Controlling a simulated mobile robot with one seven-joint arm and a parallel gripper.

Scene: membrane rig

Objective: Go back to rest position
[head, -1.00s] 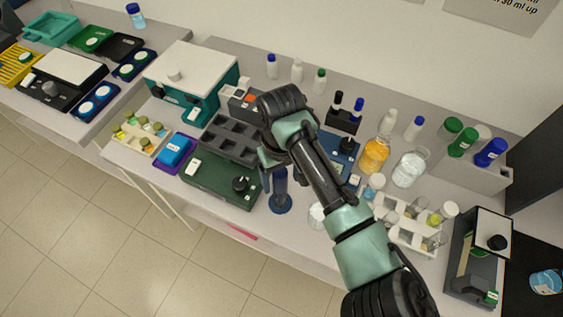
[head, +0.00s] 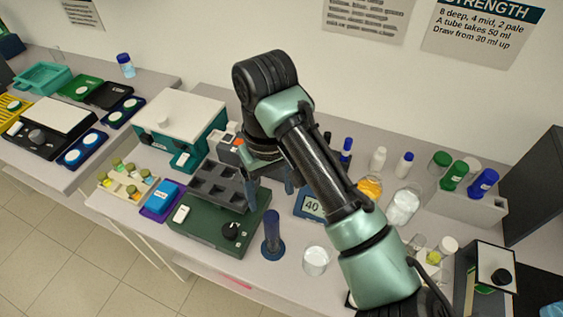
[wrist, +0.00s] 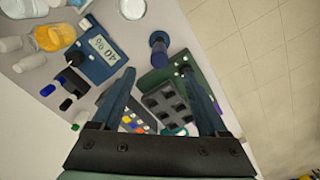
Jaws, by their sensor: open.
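My gripper (head: 270,187) hangs above the bench, partly hidden behind my own arm in the head view. In the wrist view my gripper (wrist: 157,70) has its two blue fingers spread wide with nothing held between them. Below and between the fingers are a dark grey block with square wells (wrist: 168,103) and an upright dark blue cylinder on a round base (wrist: 158,48). In the head view the cylinder (head: 271,240) stands clear of the gripper, in front of it. The grey block (head: 220,183) sits on a green device (head: 210,230) to the left.
A blue device reading 40 (head: 309,206) and a glass beaker (head: 316,261) are close by. Orange (head: 369,188) and clear (head: 403,206) bottles and a rack of capped tubes (head: 475,198) stand at right. A teal box (head: 178,125) is at left.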

